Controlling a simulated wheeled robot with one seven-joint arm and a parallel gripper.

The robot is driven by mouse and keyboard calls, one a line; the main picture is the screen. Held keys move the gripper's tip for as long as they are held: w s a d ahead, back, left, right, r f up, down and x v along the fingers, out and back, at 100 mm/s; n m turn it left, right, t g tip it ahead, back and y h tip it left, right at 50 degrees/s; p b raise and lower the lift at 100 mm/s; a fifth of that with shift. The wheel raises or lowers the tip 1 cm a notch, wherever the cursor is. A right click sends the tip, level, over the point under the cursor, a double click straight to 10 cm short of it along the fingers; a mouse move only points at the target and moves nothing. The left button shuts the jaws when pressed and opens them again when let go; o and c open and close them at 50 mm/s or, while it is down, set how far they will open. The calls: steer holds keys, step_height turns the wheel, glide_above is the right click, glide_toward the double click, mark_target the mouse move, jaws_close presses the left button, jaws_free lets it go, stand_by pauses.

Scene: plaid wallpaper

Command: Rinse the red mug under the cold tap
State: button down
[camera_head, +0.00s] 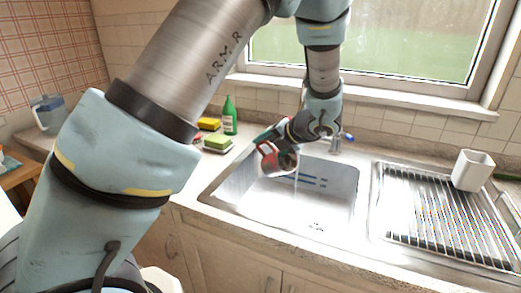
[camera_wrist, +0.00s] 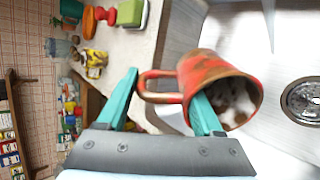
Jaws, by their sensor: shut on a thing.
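The red mug (camera_head: 279,161) hangs tilted over the left part of the sink (camera_head: 330,205). In the wrist view the mug (camera_wrist: 215,75) is worn red with brownish patches, and its mouth faces the lower right, with whitish and brown marks inside. My gripper (camera_wrist: 163,88) is shut on the mug's handle, with teal fingers on either side of it. The tap (camera_head: 336,144), with a blue handle, stands behind the sink, partly hidden by my arm. A thin pale streak (camera_head: 296,177), seemingly water, falls beside the mug's right side.
The drain (camera_wrist: 303,101) lies below, to the right of the mug. A green bottle (camera_head: 230,115) and sponges (camera_head: 217,143) stand on the counter left of the sink. A ribbed draining rack (camera_head: 440,215) with a white cup (camera_head: 472,170) is at the right.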

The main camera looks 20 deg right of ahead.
steer(key=d, duration=0.1)
steer(key=w+d, duration=0.1)
steer(key=d+f, duration=0.1)
steer(key=shift+w, duration=0.25)
steer(key=shift+w+d+r, duration=0.15)
steer(key=shift+d, duration=0.1)
steer(key=shift+w+d+f+p, duration=0.3)
steer(key=shift+d+p, duration=0.2)
steer(key=shift+d, duration=0.25)
steer(key=shift+w+d+f+p, duration=0.2)
steer(key=shift+w+d+p, duration=0.25)
steer(key=shift+d, duration=0.35)
steer(key=shift+w+d+f+p, duration=0.3)
steer(key=shift+d+p, duration=0.2)
steer(key=shift+d, duration=0.25)
